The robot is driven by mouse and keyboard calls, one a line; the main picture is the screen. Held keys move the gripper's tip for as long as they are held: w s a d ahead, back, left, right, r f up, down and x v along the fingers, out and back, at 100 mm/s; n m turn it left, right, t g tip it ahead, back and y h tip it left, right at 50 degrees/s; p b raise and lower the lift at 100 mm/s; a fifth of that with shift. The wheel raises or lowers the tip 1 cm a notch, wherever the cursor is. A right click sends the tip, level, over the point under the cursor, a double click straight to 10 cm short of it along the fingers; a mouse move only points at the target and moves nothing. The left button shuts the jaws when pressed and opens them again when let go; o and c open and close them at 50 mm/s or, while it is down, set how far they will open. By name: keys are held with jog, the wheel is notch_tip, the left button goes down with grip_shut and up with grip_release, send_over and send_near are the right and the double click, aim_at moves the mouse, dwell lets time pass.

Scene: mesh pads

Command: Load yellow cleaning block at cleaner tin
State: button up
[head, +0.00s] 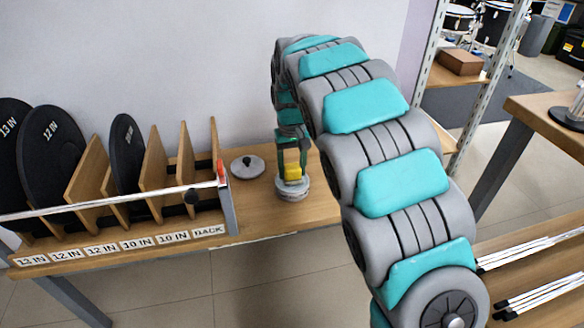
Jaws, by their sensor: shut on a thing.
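My gripper (292,168) points down over the bench and is shut on the yellow cleaning block (292,174). The block is small and bright yellow, between the green fingers. Directly below it is a round grey tin (293,192), probably the cleaner tin, standing on the wooden bench. The block overlaps the tin's top in the head view. I cannot tell whether it touches the tin or is slightly above it. The inside of the tin is mostly hidden by the block and fingers.
A round grey lid with a dark knob (247,166) lies left of the tin. A wooden rack (120,241) with labelled slots holds black discs (52,152) farther left. The wall (150,60) is close behind. A shelf with white sticks (535,265) stands at right.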

aim_at(292, 167)
jog(key=shift+f, duration=0.4)
dwell(1.2)
jog(key=shift+r, duration=0.1)
jog(key=shift+r+p, duration=1.1)
jog(key=shift+r, duration=2.35)
jog(key=shift+s, duration=0.1)
